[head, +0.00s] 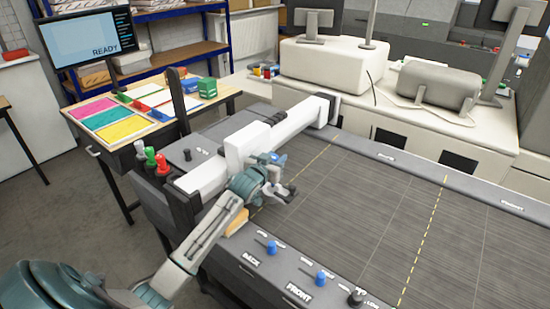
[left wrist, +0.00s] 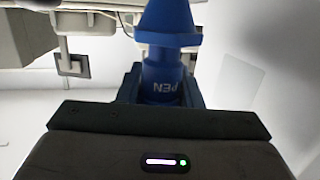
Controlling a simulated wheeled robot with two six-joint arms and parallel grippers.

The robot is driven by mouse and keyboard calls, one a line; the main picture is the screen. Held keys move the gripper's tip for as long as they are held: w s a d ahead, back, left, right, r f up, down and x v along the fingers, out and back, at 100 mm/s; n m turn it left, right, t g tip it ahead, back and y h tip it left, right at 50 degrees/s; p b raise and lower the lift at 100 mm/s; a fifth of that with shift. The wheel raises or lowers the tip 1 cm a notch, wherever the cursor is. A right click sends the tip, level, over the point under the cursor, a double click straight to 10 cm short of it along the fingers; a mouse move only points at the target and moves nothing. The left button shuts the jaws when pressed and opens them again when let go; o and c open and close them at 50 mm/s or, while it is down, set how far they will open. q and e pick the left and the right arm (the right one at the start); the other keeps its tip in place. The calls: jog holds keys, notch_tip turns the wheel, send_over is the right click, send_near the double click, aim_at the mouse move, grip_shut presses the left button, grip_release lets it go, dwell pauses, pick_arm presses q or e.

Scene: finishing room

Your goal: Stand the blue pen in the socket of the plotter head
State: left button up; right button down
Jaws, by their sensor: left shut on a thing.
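The blue pen (left wrist: 168,75) is between the fingers of my left gripper (left wrist: 160,88) in the left wrist view. In the head view my left gripper (head: 278,182) is beside the white plotter head (head: 243,147) on the beam, over the left side of the plotter bed. A bit of the blue pen (head: 279,159) shows above the fingers. The socket cannot be made out. My right gripper is not in view.
The white beam (head: 290,124) crosses the plotter bed (head: 380,205). Green, red and white pens (head: 150,157) stand at the left edge. Blue knobs (head: 320,278) line the near edge. A table with coloured sheets (head: 123,119) is at left. The bed's right side is clear.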

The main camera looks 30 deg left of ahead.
pick_arm(q)
jog(key=shift+f, duration=0.45)
jog(key=shift+f, duration=0.1)
jog(key=shift+f+b, duration=0.5)
jog(key=shift+f, duration=0.15)
jog(key=shift+f, duration=0.1)
jog(key=shift+f+b, duration=1)
jog(key=shift+f, duration=0.75)
jog(key=o, duration=1.1)
jog(key=shift+c, duration=0.2)
